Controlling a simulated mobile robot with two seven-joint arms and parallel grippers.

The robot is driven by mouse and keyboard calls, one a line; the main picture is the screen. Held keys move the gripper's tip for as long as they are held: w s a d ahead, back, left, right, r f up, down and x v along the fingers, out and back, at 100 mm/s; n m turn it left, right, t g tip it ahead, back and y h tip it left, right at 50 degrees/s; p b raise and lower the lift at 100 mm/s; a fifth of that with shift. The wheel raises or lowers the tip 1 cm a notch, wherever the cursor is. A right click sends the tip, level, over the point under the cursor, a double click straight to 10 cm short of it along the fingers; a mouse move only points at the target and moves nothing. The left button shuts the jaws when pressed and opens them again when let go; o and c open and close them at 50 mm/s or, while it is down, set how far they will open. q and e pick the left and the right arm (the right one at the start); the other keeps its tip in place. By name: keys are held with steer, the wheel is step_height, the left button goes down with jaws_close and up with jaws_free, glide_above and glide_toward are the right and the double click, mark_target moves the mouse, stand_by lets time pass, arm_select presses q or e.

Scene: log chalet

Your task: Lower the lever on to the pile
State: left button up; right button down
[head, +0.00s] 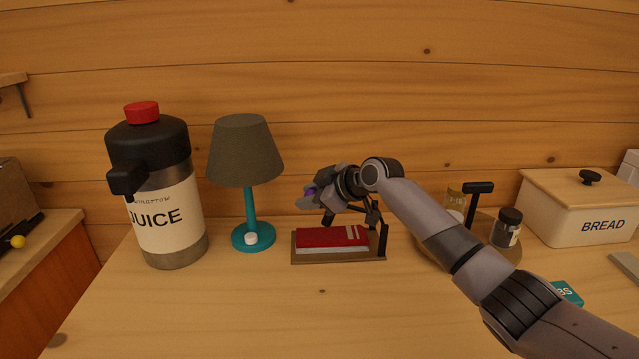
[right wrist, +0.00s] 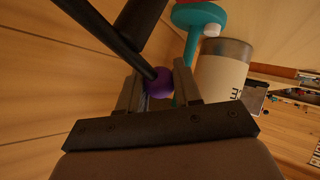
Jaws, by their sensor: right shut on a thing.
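A pile (head: 332,238) with a red top and pale page edges lies flat on a low wooden base (head: 325,260). A dark upright post (head: 383,240) stands at the base's right end. The lever is a dark rod (right wrist: 108,38) ending in a purple knob (right wrist: 159,81). The knob sits between the fingers of my right gripper (head: 313,202), which is shut on it. The gripper is above the pile, with a gap below it. In the head view my gripper and arm hide most of the lever. My left gripper is not in view.
A large juice dispenser (head: 165,215) and a lamp (head: 245,150) with a teal stem stand to the left. To the right are a round tray (head: 432,246), a dark-lidded jar (head: 506,228) and a bread box (head: 580,205). The front counter is mostly clear.

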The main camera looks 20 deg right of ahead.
steer(key=shift+a+f, duration=0.35)
steer(key=shift+f, duration=0.3)
steer(key=shift+a+f+n+g+h, duration=0.15)
steer(key=shift+f+n+g+h, duration=0.2)
steer(key=shift+f+h, duration=0.45)
steer(key=shift+w+f, duration=0.1)
steer(key=shift+f, duration=0.05)
steer(key=c, duration=0.8)
jaws_free()
steer(key=shift+v, duration=3.65)
